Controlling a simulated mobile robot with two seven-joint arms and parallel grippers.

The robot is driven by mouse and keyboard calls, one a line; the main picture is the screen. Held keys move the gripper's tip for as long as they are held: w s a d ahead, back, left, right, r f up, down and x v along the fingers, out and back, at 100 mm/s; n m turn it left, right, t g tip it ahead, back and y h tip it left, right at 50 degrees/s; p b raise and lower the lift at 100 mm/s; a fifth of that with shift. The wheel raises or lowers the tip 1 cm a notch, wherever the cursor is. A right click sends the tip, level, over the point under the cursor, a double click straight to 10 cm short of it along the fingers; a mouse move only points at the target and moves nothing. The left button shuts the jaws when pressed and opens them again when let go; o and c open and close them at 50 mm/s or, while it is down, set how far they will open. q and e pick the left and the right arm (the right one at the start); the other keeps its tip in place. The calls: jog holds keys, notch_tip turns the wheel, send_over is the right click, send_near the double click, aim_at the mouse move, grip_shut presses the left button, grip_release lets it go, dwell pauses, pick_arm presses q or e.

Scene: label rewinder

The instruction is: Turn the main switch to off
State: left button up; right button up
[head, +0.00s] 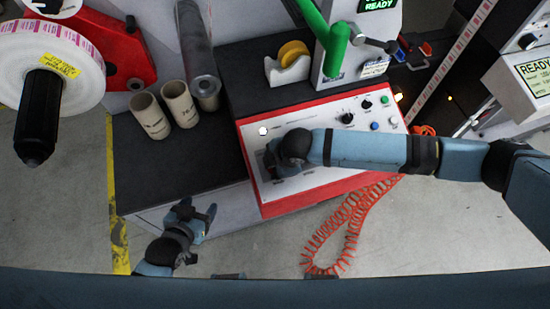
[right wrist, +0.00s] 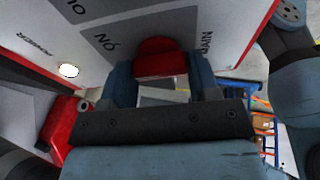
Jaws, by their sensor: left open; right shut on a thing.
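The main switch is a red knob (right wrist: 160,58) on the white control panel (right wrist: 120,20), seen upside down in the right wrist view near the printed words MAIN and ON. My right gripper (right wrist: 162,78) is shut on this knob, with one finger on each side. In the head view my right gripper (head: 275,160) is over the left part of the panel (head: 325,112) and hides the knob. The knob's exact setting is hard to read. My left gripper (head: 198,212) is open and empty, low in front of the machine's dark top.
A lit white power lamp (right wrist: 68,70) is beside the switch; other knobs and buttons (head: 375,126) are on the panel's right. Cardboard cores (head: 165,112) stand on the dark top (head: 205,150). A coiled orange hose (head: 345,225) hangs in front. A label roll (head: 50,65) is at left.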

jog(key=n+g+p, duration=0.1)
jog(key=n, duration=0.5)
jog(key=shift+h, duration=0.4)
jog(key=shift+p, duration=0.3)
jog(key=o, duration=0.9)
jog(key=b+v, duration=0.1)
jog(key=v, duration=1.3)
jog(key=shift+w+b, duration=0.15)
jog(key=shift+b, duration=0.15)
jog(key=shift+a+f, duration=0.1)
